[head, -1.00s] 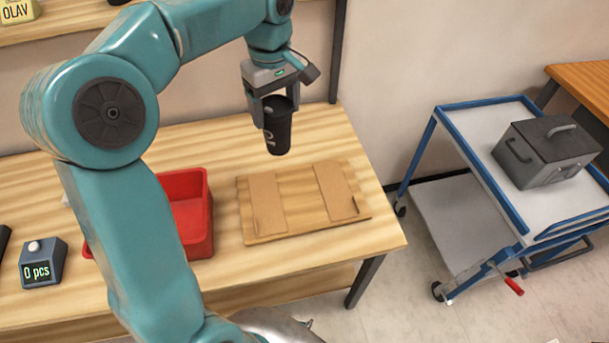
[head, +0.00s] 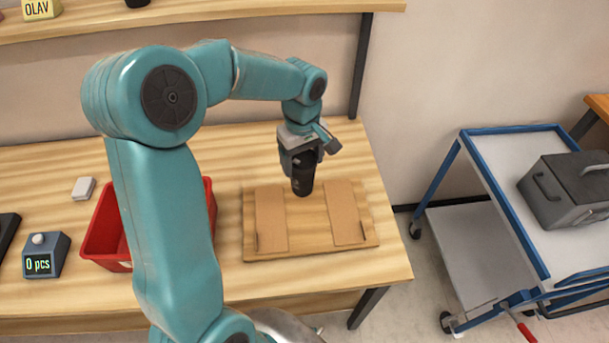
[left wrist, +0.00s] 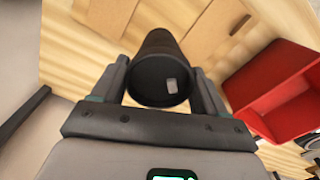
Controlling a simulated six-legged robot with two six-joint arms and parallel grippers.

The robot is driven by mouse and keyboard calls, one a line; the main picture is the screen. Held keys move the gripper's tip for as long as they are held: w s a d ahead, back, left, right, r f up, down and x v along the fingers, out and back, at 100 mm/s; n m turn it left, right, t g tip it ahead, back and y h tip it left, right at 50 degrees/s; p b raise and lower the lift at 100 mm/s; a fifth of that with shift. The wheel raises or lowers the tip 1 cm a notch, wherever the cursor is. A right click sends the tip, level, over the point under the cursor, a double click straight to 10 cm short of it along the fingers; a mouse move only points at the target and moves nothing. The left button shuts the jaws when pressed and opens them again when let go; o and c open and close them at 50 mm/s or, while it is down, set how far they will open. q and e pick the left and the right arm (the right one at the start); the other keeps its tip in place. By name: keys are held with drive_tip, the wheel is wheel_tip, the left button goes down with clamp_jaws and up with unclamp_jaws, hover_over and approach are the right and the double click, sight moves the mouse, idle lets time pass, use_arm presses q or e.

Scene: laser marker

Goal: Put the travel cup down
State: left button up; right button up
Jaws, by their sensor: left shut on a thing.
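The travel cup (head: 303,179) is black and upright in the head view, between the fingers of my left gripper (head: 301,160). The gripper is shut on it from above. The cup's base is at the back part of the wooden board (head: 310,244), between two light brown pads; I cannot tell whether it touches the board. My right gripper is not in view.
A red bin (head: 102,235) stands left of the board, partly hidden by my arm. A counter box (head: 45,255) reading "0 pcs" and a small white block (head: 84,188) lie further left. A blue-framed trolley (head: 497,190) with a grey case (head: 570,190) stands right of the table.

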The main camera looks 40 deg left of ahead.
use_arm(q)
drive_tip(key=shift+w+d+f, duration=0.15)
drive_tip(key=shift+w+f, duration=0.15)
drive_tip(key=shift+f, duration=0.3)
drive_tip(key=shift+w+d+f, duration=0.15)
drive_tip(key=shift+w+f, duration=0.15)
drive_tip(key=shift+f, duration=0.3)
drive_tip(key=f, duration=0.4)
drive_tip(key=shift+s+a+f, duration=0.1)
drive_tip(key=shift+s+a, duration=0.1)
drive_tip(key=shift+s, duration=0.1)
drive_tip(key=shift+w+d+f, duration=0.1)
drive_tip(key=shift+w+d, duration=0.1)
drive_tip(key=shift+w, duration=0.1)
drive_tip(key=shift+s+a, duration=0.1)
drive_tip(key=shift+s, duration=0.25)
drive_tip(key=o, duration=0.3)
drive_tip(key=shift+f, duration=0.1)
drive_tip(key=o, duration=0.4)
drive_tip(key=shift+w, duration=0.3)
drive_tip(key=shift+s+r, duration=0.25)
drive_tip(key=shift+r, duration=0.05)
drive_tip(key=shift+w+r, duration=0.15)
drive_tip(key=shift+r, duration=0.15)
wheel_tip(320, 180, up, 11)
drive_tip(key=shift+f, duration=0.1)
drive_tip(key=shift+r, duration=0.25)
